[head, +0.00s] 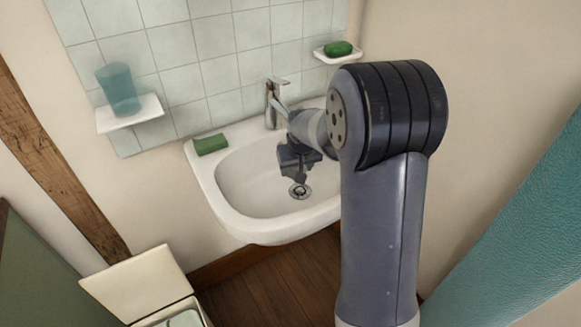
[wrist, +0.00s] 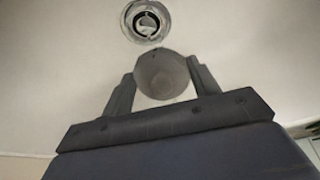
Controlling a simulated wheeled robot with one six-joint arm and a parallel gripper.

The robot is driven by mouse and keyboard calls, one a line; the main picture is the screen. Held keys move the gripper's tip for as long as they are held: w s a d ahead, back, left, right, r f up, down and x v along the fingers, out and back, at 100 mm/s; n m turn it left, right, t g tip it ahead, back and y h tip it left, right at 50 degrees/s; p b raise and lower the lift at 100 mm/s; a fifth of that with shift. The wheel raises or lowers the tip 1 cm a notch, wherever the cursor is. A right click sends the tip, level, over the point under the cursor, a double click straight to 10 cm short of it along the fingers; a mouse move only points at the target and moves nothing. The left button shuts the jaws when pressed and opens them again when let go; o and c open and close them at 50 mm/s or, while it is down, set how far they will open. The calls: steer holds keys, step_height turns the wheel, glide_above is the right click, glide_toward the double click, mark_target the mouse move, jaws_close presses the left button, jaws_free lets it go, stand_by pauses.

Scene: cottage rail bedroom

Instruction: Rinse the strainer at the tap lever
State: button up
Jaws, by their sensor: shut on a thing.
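My gripper (head: 296,163) hangs low over the white basin (head: 235,180), below and in front of the tap. In the wrist view my gripper (wrist: 160,85) is shut on a round grey piece, which I take as the strainer (wrist: 162,75), held between its two fingers. In the head view the strainer cannot be told apart from the dark gripper. The chrome tap (head: 271,108) stands at the basin's back edge, with its tap lever (head: 277,81) on top; my arm covers part of it. I cannot see any running water.
The drain (head: 299,191) lies in the basin floor, and the wrist view also shows it (wrist: 148,22). A green block (head: 210,144) lies on the basin's back-left rim. A wall shelf (head: 130,113) holds a teal cup (head: 118,88). A soap dish (head: 331,56) holds green soap (head: 338,48).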

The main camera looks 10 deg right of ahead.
steer(key=shift+s+b, duration=0.6)
steer(key=shift+s, duration=2.95)
steer(key=s+r+p, duration=0.3)
steer(key=s+r, duration=0.1)
steer(key=s, duration=0.1)
